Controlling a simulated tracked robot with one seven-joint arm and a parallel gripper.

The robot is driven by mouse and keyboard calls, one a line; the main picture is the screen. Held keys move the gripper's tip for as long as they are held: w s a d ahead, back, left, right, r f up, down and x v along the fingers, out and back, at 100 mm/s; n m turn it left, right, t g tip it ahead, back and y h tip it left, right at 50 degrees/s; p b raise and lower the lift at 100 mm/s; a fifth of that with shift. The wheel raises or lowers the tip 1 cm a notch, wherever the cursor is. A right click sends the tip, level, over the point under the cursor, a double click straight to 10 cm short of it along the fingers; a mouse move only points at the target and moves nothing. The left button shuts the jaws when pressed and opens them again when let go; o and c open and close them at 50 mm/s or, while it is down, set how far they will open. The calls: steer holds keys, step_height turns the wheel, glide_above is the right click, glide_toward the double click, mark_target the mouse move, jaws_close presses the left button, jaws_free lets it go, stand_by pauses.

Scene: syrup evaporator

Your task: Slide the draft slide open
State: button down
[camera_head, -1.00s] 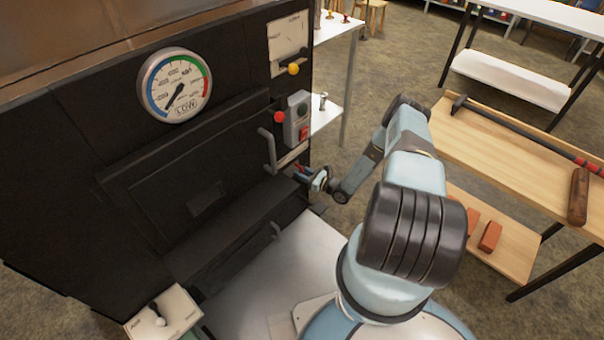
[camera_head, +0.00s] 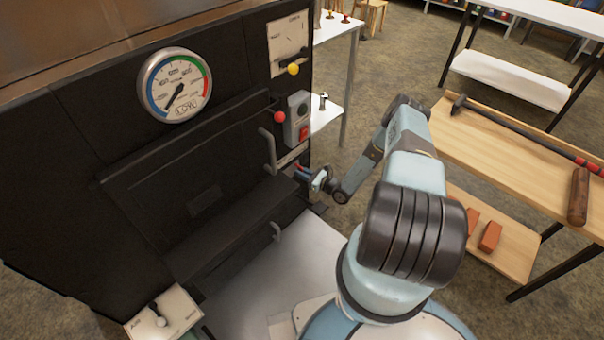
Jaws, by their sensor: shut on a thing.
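The black evaporator front (camera_head: 80,140) fills the left half of the view. My gripper (camera_head: 299,173) is low at its right edge, just below a small pale label plate (camera_head: 292,155). It is shut on a small part there, at the place of the draft slide. The fingertips are tiny and dark against the black front, so the held part and how far the slide stands out cannot be made out. My arm reaches in from the right.
A grey door handle (camera_head: 268,150) is close left of my gripper. A grey switch box (camera_head: 297,120) and a red knob (camera_head: 279,117) sit above it; a yellow knob (camera_head: 293,69) is higher. A wooden bench (camera_head: 475,150) stands right.

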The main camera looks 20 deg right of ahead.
steer(key=shift+s+a, duration=0.5)
steer(key=shift+a, duration=0.35)
steer(key=c, duration=1.2)
jaws_free()
steer(key=shift+d, duration=0.1)
steer(key=v, duration=1.3)
steer(key=shift+s+d, duration=0.2)
steer(key=shift+s, duration=0.1)
